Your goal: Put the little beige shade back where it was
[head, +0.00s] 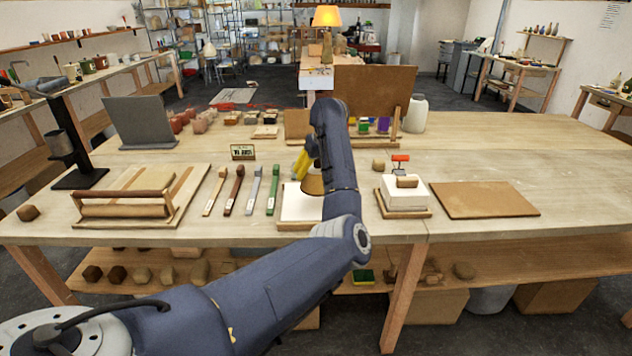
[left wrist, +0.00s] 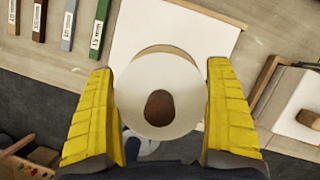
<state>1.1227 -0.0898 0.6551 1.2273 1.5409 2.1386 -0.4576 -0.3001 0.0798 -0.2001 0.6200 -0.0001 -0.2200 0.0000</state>
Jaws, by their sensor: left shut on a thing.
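The little beige shade (left wrist: 138,82) sits between the yellow fingers of my left gripper (left wrist: 160,112) in the left wrist view. I see it from above as a pale round ring with a brown oval in its middle. My left gripper (head: 306,166) is shut on it. In the head view the shade (head: 312,186) shows as a tan piece beneath the gripper, partly hidden by my arm. It is over a white board (head: 300,208), also in the left wrist view (left wrist: 130,40). I cannot tell whether it touches the board. My right gripper is not in view.
Several coloured sticks (head: 239,190) lie left of the white board. A white block on a wooden tray (head: 404,212) stands to its right, with a flat brown board (head: 484,200) beyond. An upright brown panel (head: 376,92) stands behind. The table's right side is mostly clear.

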